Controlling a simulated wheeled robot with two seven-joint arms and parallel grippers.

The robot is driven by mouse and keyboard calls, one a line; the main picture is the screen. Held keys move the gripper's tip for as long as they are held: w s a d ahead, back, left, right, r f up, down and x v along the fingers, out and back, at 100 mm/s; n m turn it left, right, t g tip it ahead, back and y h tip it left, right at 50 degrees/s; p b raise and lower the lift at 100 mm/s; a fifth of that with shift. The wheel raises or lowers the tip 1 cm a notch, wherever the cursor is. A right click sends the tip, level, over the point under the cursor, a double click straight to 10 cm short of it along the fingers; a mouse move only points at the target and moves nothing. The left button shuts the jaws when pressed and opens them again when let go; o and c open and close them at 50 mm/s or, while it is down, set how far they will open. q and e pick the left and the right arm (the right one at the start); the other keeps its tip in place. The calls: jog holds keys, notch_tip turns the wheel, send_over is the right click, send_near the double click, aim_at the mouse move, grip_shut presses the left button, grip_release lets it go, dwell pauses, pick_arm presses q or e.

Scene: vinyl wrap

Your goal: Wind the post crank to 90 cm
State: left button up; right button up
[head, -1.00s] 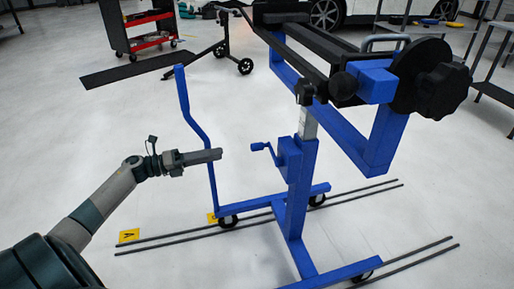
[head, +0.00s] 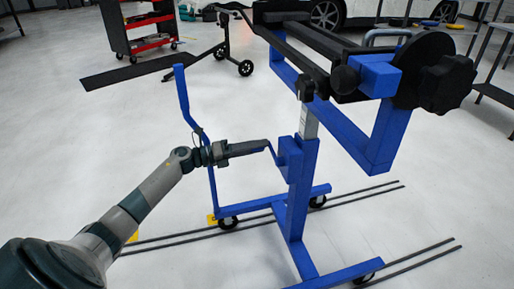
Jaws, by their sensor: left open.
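The blue post (head: 300,185) stands upright on a wheeled blue base, with a grey inner post (head: 309,122) showing at its top. My left gripper (head: 262,147) is at the crank's handle end, pointing right, and covers the handle knob. The jaws are open; the gap between the fingers is too small to see, and I cannot tell whether they touch the handle. The scale figures on the post are too small to read. My right gripper is not in view.
A blue upright bar (head: 184,105) of the stand rises just behind my left wrist. The black roller frame (head: 330,55) with a large black knob (head: 447,84) sits above the post. Dark floor rails (head: 390,262) run under the base. A red tool cart (head: 145,40) stands far back.

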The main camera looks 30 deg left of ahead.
pick_arm(q)
jog(key=shift+w, duration=0.1)
jog(key=shift+c, duration=0.2)
grip_shut()
jog(key=shift+f, duration=0.1)
